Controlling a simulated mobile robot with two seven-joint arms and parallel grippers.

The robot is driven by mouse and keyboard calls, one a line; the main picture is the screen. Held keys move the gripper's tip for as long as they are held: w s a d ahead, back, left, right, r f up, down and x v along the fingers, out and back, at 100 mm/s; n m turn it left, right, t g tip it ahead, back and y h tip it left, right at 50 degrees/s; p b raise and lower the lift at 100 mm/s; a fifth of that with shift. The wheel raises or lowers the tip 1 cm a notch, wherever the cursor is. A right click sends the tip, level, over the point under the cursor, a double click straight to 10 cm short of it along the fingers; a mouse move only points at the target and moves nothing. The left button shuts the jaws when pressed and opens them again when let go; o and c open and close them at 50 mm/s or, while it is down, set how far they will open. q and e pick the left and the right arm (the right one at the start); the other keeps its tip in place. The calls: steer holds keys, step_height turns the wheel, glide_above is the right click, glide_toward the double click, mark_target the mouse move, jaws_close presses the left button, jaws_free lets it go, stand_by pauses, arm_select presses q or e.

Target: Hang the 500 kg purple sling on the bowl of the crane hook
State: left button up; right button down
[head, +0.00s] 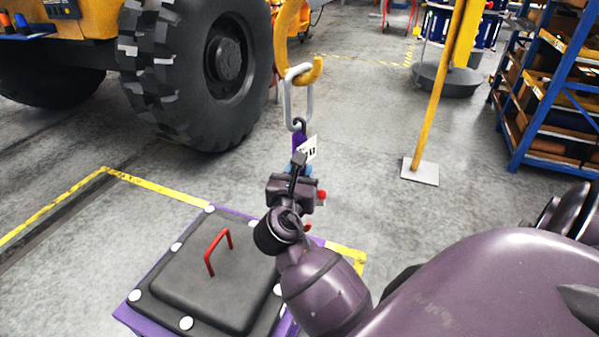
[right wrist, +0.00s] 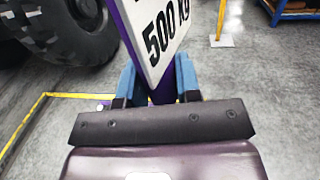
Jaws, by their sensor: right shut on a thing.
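The yellow crane hook (head: 281,40) hangs at the top centre of the head view, its bowl low and its tip to the right. A steel link (head: 288,108) overlaps the bowl, its top end level with the hook opening. I cannot tell whether it rests in the bowl or is only in front of it. The purple sling (head: 298,143) hangs below the link with a white tag (head: 309,149). My right gripper (head: 299,168) is shut on the sling. The right wrist view shows the sling (right wrist: 163,92) between blue fingers and the tag (right wrist: 163,35) reading 500 KG. My left gripper is out of view.
A black casting with a red handle (head: 210,250) and purple edges lies below, left of my right arm. A large tyre (head: 195,75) stands left of the hook. A yellow post (head: 437,90) and blue shelving (head: 540,100) stand to the right. The floor between is clear.

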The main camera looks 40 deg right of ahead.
steer(key=shift+r, duration=0.15)
steer(key=c, duration=0.7)
jaws_free()
steer(key=shift+c, duration=0.2)
steer(key=shift+f, duration=0.2)
steer(key=v, duration=1.1)
steer(key=shift+r, duration=0.15)
steer(key=shift+d, duration=0.1)
